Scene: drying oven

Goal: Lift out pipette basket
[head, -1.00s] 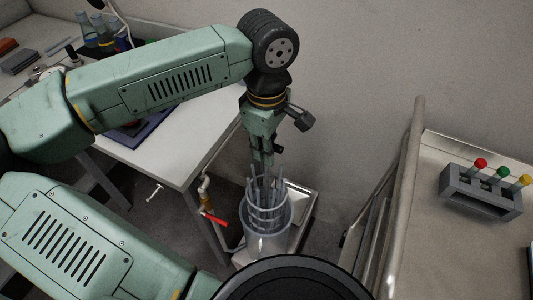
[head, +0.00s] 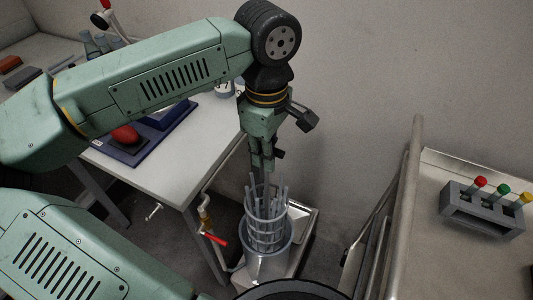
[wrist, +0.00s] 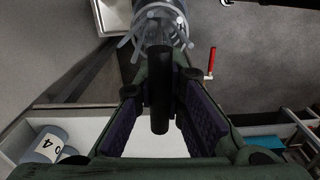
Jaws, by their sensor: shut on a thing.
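The pipette basket (head: 266,232) is a grey wire-like cage with several upright pipettes in it. Its lower part sits inside a grey cylindrical vessel (head: 262,270), and its upper part stands above the vessel's rim. My gripper (head: 263,163) is directly above the basket, pointing down, and is shut on the basket's handle. In the wrist view, a dark upright handle (wrist: 159,95) is between the purple-padded fingers, with the basket (wrist: 153,18) beyond it. The basket's bottom is hidden in the vessel.
The vessel stands in a shallow metal basin (head: 300,222) on the floor side. A red-handled tap (head: 215,239) is close on its left, by the white table (head: 150,170). A metal-railed bench with a tube rack (head: 482,208) is on the right. A grey wall is behind.

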